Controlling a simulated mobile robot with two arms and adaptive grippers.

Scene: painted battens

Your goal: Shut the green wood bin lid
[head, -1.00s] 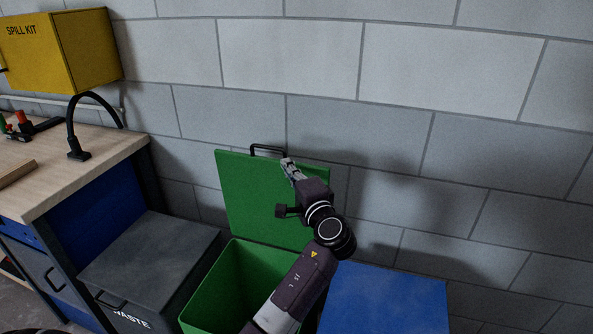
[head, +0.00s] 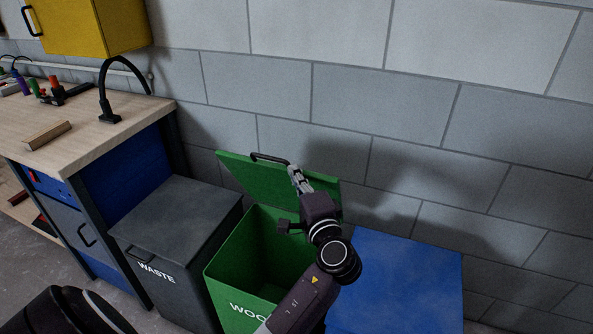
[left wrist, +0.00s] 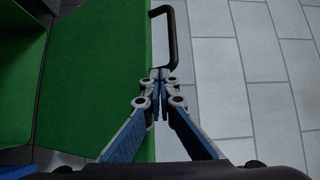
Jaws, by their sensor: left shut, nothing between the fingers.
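A black handle (head: 269,158) sits on the lid's free edge. My left gripper (head: 292,170) is shut and empty, its tips at the lid's edge beside the handle. The left wrist view shows the closed fingertips (left wrist: 160,76) at the lid's edge (left wrist: 146,45), just below the handle (left wrist: 162,12); I cannot tell whether they touch. My arm hides part of the lid and bin. My right gripper is not in view.
A grey waste bin (head: 180,222) with a shut lid stands to the left. A blue bin top (head: 410,275) is close on the right. A workbench (head: 85,140) with a lamp and a yellow cabinet (head: 95,25) are farther left. The block wall is behind.

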